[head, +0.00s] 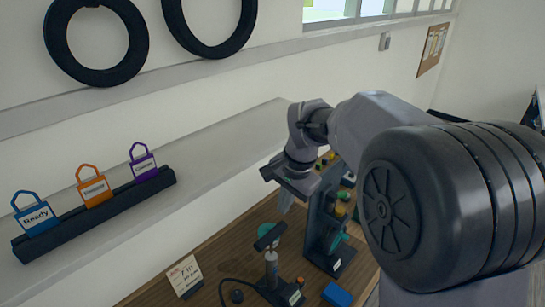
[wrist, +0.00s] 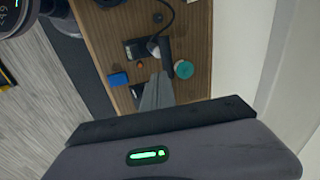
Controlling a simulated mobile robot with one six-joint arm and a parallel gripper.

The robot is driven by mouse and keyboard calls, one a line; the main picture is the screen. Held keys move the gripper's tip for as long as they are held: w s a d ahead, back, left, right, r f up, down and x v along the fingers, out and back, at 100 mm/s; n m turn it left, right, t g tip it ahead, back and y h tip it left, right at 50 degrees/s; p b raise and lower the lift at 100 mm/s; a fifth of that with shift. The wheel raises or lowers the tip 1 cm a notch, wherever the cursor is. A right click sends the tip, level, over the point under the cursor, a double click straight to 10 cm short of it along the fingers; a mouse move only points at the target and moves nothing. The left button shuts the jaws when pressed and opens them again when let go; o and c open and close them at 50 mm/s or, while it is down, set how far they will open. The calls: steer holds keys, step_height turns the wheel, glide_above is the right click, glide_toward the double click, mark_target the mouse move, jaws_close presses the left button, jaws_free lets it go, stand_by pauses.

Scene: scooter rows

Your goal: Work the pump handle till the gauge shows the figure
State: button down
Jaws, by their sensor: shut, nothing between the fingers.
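The pump stands on the wooden bench, with a black T-shaped handle (head: 270,237) on top of a grey shaft (head: 271,270) and a dark base (head: 280,293). In the wrist view the pump's handle (wrist: 166,54) lies just past the fingertips, and its base (wrist: 138,48) is to the left. My gripper (head: 285,207) is shut and empty, above and slightly right of the handle, apart from it in the head view. It also shows in the wrist view (wrist: 160,76). A card (head: 185,275) stands left of the pump; its writing is too small to read surely. I cannot make out a gauge reading.
A teal round item (wrist: 183,69) lies close beside the handle. A blue block (head: 337,295) is right of the pump. A dark rack (head: 325,225) with tools stands behind. A black hose (head: 228,283) runs left. Coloured tags (head: 93,188) stand on the shelf.

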mark_target(272, 233)
steer(key=w, duration=0.2)
steer(key=w+p, duration=0.1)
steer(key=shift+a+f+m, duration=0.2)
steer(key=shift+a+m, duration=0.05)
steer(key=shift+m, duration=0.05)
steer(key=x, duration=1.4)
steer(key=shift+s+p, duration=0.25)
steer(key=shift+p, duration=0.1)
steer(key=b+x, duration=0.2)
steer(key=s+b+x, duration=0.1)
steer(key=b+x, duration=0.1)
steer(key=x, duration=0.1)
steer(key=d+b+x, duration=0.1)
steer(key=b+x, duration=0.2)
steer(key=shift+s+f, duration=0.25)
steer(key=shift+f, duration=0.1)
steer(key=shift+s+d+r, duration=0.15)
steer(key=shift+s+r, duration=0.05)
steer(key=shift+s, duration=0.05)
